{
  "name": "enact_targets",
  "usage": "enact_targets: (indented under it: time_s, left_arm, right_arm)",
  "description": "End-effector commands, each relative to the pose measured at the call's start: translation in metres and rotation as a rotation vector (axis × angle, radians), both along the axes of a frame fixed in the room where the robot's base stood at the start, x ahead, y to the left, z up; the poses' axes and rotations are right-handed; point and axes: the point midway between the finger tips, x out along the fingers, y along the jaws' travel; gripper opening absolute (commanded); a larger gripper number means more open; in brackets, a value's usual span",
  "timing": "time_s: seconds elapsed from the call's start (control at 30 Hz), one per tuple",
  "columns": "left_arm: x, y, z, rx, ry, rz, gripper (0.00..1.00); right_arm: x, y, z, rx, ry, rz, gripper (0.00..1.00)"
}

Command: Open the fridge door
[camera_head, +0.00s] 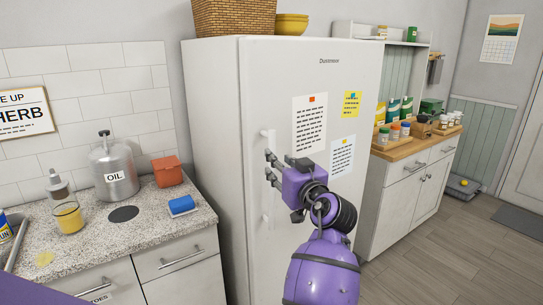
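The white fridge (310,75) stands in the middle of the head view, and its front door looks shut. Its vertical white handle (267,140) is on the left side of the door. My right gripper (270,167) is at the middle of the handle, its dark fingers spread apart, one above the other. The fingertips overlap the handle in the picture; I cannot tell whether they touch it. The purple wrist and forearm hide the lower door. My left gripper is not in view.
A wooden-topped cabinet (408,205) stands to the right. A basket (233,18) sits on the fridge.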

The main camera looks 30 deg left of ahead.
Motion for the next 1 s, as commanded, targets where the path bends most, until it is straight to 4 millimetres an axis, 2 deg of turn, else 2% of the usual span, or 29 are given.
enact_targets:
  time_s: [0.2, 0.4, 0.77, 1.0]
  left_arm:
    - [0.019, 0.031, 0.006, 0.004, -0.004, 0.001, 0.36]
    - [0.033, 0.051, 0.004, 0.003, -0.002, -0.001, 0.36]
    - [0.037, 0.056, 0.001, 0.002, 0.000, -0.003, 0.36]
    - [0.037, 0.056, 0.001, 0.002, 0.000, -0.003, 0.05]
  right_arm:
    - [0.013, 0.002, 0.015, 0.003, -0.026, 0.008, 0.40]
    - [0.014, 0.006, 0.017, 0.008, -0.024, 0.016, 0.40]
    - [0.010, 0.005, 0.014, 0.005, -0.013, 0.022, 0.40]
    - [0.010, 0.002, 0.014, 0.002, -0.015, 0.018, 0.40]
